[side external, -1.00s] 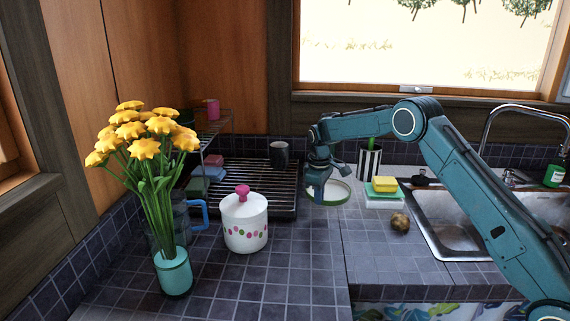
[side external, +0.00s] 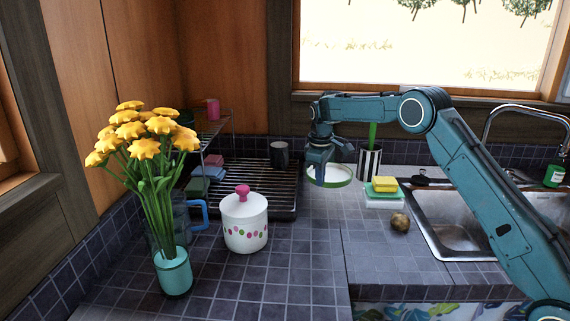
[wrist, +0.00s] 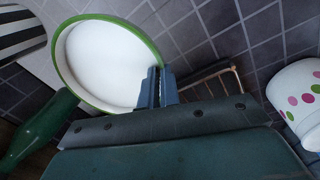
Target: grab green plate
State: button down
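The green plate is a white dish with a green rim, seen at mid-right in the side view (side external: 340,178) and large at upper left in the wrist view (wrist: 98,65). My gripper (side external: 322,178) is shut on the plate's near-side rim and holds it above the counter. In the wrist view, my gripper's two fingers (wrist: 158,88) are close together with the rim between them. The fingers cover a small part of the plate in both views.
A dish rack (side external: 280,205), white canister (side external: 244,228) and flower vase (side external: 173,272) are left.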

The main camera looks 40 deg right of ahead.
jog(key=shift+r, duration=1.9)
